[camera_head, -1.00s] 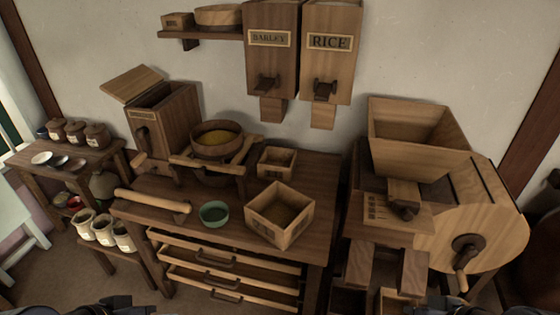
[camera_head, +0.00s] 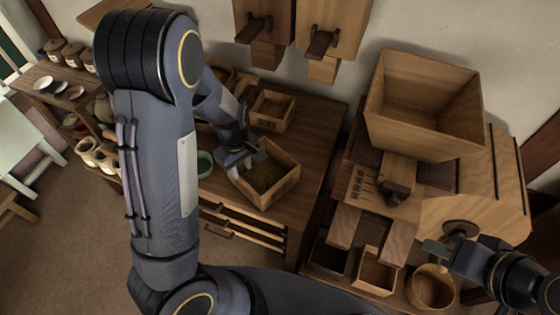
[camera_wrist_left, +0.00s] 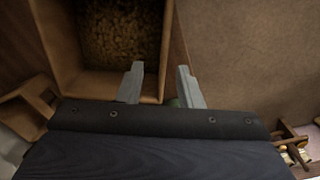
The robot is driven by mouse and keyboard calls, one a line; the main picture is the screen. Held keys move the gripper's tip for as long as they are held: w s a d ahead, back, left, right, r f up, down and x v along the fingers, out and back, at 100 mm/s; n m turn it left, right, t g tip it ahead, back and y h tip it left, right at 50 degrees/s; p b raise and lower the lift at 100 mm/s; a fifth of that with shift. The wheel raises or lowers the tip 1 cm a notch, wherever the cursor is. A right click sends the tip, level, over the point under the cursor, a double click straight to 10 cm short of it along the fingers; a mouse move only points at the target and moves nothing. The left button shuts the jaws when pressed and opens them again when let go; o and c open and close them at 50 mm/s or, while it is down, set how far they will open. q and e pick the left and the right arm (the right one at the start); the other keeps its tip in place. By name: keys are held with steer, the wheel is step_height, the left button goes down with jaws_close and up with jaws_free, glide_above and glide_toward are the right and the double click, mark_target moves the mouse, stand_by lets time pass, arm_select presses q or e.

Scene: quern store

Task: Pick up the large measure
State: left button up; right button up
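The large measure is a square wooden box (camera_head: 285,188) on the table, with brownish grain inside. It fills the upper left of the left wrist view (camera_wrist_left: 153,85). My left gripper (camera_head: 243,167) is at its left wall. In the left wrist view the fingers (camera_wrist_left: 161,78) are apart, one on the inner side of the wall and one on the outer side. I cannot tell whether they touch the wood. A smaller square measure (camera_head: 271,111) stands behind it. My right gripper (camera_head: 447,246) is at the right, above a round wooden tub; its finger opening is unclear.
A green bowl (camera_head: 205,164) stands left of the large measure, partly hidden by my left arm. The wooden mill with a hopper (camera_head: 420,133) stands at the right. Open bins (camera_head: 376,270) and the round tub (camera_head: 431,288) lie below it. Wall dispensers (camera_head: 262,18) hang behind the table.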

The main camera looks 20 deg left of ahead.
mark_target(244, 183)
arm_select(q)
steer(key=f, duration=0.7)
steer(key=shift+s, duration=0.35)
steer(key=shift+f, duration=0.5)
jaws_close()
